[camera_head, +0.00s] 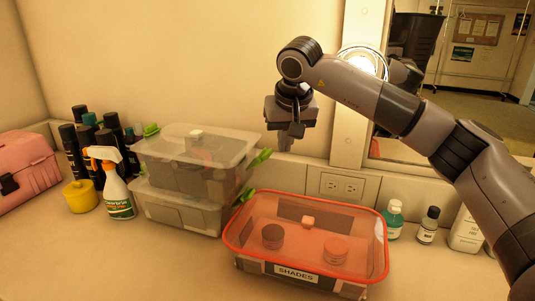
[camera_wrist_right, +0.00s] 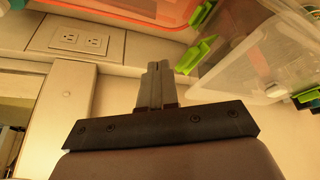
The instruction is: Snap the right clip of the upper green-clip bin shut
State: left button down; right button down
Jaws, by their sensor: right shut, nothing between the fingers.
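The upper green-clip bin (camera_head: 165,172) is clear with a greyish lid and sits stacked on a similar lower bin (camera_head: 160,208). Its right clip (camera_head: 260,159) is green and sticks outward from the right rim, looking unlatched. Its left clip (camera_head: 151,130) sticks up at the other end. My right gripper (camera_head: 292,133) is shut and empty, pointing down, above and to the right of the right clip, apart from it. In the right wrist view, the shut fingers (camera_wrist_right: 156,72) are just left of a green clip (camera_wrist_right: 195,56) beside a clear bin wall (camera_wrist_right: 255,60). My left gripper is out of view.
A red-lidded bin labelled SHADES (camera_head: 312,272) stands in front, right of the stack. A spray bottle (camera_head: 117,196) and yellow jar (camera_head: 80,197) stand left. The wall with an outlet (camera_head: 342,186) is close behind. Bottles (camera_head: 429,226) stand at right.

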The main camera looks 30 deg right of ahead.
aim_at(251, 147)
jog(key=shift+f, duration=0.1)
dwell(0.3)
jog(key=shift+f+b, duration=0.55)
jog(key=shift+f, duration=1.1)
jog(key=shift+w+a+r+p, duration=0.3)
jog(key=shift+w+a+p, duration=0.4)
jog(key=shift+p, duration=0.15)
jog(key=shift+w+a+r+p, duration=0.25)
jog(key=shift+w+a+p, duration=0.3)
jog(key=shift+w+p, duration=0.2)
jog(key=shift+w+a+r+p, duration=0.25)
jog(key=shift+w+a+p, duration=0.4)
jog(key=shift+w+p, duration=0.2)
jog(key=shift+w+a+r+p, duration=0.25)
jog(key=shift+w+a+p, duration=0.45)
jog(key=shift+p, duration=0.2)
jog(key=r+p, duration=0.1)
jog(key=r, duration=0.1)
jog(key=r+p, duration=0.1)
jog(key=p, duration=0.1)
jog(key=r+p, duration=0.1)
jog(key=r, duration=0.1)
jog(key=shift+s+d+r+p, duration=0.3)
jog(key=shift+s+d+r, duration=0.05)
jog(key=shift+s+d, duration=0.05)
